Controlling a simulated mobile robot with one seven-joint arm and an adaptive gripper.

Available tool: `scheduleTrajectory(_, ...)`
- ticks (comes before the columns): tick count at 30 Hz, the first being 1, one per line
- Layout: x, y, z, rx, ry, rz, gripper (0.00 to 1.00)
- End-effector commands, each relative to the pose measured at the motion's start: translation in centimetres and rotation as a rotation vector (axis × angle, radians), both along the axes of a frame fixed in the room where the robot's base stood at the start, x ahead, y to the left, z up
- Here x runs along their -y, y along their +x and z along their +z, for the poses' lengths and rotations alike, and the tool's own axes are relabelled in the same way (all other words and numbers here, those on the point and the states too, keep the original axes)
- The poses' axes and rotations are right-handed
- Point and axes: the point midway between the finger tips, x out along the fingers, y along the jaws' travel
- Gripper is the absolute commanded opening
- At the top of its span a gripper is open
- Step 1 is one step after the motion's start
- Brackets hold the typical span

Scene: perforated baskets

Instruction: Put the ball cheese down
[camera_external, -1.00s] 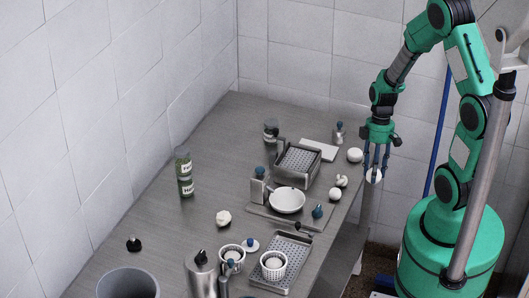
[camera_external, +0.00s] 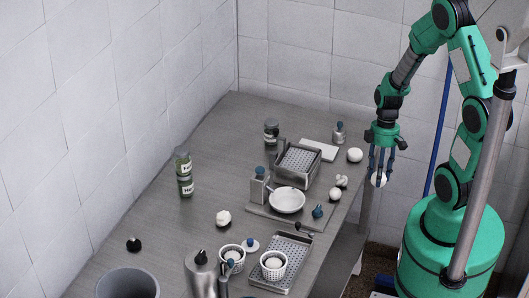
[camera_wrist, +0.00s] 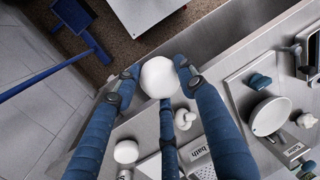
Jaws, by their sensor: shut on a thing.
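My gripper (camera_external: 379,180) is shut on a white ball cheese (camera_external: 376,181) and holds it beyond the right edge of the table. In the wrist view, the ball cheese (camera_wrist: 159,77) sits between my blue fingers (camera_wrist: 160,85), with the table edge and floor behind it. The grey metal table (camera_external: 215,135) lies to the left of the gripper. Another white ball (camera_external: 355,155) rests on the table near its right edge; I cannot tell what it is.
Near the right edge stand a perforated basket (camera_external: 298,164), a white bowl (camera_external: 287,200) on a board, and small white items (camera_external: 335,194). A perforated tray (camera_external: 275,272) lies nearer. Jars (camera_external: 184,172) stand at left. The table's left middle has free room.

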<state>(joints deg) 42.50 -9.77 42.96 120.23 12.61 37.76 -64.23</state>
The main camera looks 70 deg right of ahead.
Motion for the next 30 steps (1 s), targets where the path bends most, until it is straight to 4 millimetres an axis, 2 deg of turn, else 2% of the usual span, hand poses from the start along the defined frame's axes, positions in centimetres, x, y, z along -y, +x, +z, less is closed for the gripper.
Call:
scheduleTrajectory(9, 0.0, 0.0, 0.1, 0.0, 0.0, 0.0, 0.13)
scheduleTrajectory(14, 0.1, 0.1, 1.1, 0.003, -0.002, 0.001, 0.13)
scheduleTrajectory(30, 0.1, 0.1, 9.5, 0.002, -0.002, 0.0, 0.13)
